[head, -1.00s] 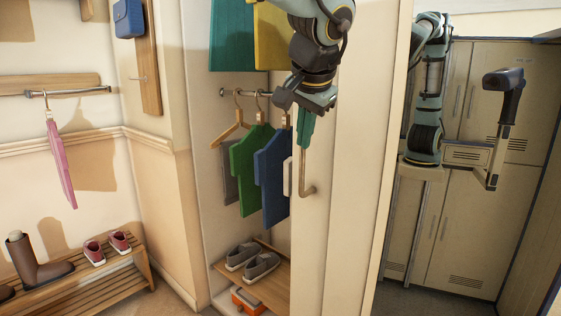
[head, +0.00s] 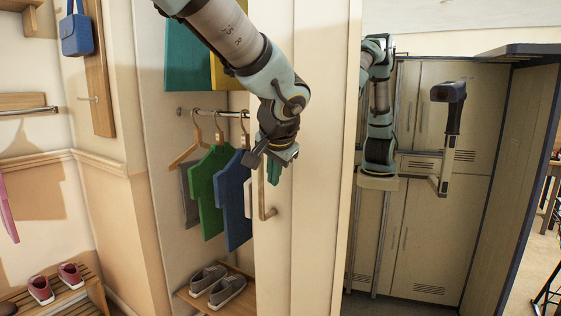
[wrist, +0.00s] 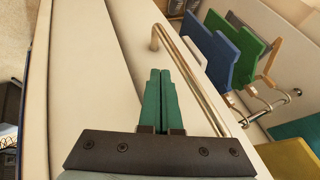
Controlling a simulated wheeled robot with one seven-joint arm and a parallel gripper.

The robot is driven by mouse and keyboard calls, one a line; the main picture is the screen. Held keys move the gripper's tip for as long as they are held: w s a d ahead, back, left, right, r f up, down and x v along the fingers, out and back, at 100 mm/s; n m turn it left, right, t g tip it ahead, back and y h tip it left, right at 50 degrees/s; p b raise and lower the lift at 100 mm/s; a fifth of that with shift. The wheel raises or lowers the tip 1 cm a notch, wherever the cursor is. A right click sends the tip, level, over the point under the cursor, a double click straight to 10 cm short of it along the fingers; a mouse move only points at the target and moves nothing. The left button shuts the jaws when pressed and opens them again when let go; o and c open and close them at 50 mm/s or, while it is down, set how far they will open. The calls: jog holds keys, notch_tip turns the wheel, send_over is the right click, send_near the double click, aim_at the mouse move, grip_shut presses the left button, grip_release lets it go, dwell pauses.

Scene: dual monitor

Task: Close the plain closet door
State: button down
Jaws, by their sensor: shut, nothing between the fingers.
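The plain closet door (head: 310,200) is a cream panel that stands partly open, with the closet interior exposed on its left in the head view. It fills much of the wrist view (wrist: 85,85). A bent metal handle (head: 263,197) is on the door near its open edge, and it shows in the wrist view (wrist: 192,75). My gripper (head: 272,182) is shut and empty, with its teal fingers pointing down beside the handle. In the wrist view the fingers (wrist: 160,73) are left of the handle bar, on the side away from the opening. I cannot tell whether they touch it.
Hangers carry green (head: 208,185) and blue (head: 235,200) garments inside the closet. Grey shoes (head: 218,284) sit on a low shelf there. A bench with red shoes (head: 55,283) is at lower left.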

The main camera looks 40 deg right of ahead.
jog(key=shift+w+a+p, duration=0.1)
jog(key=shift+w+p, duration=0.2)
jog(key=shift+w, duration=0.7)
jog(key=shift+w, duration=0.1)
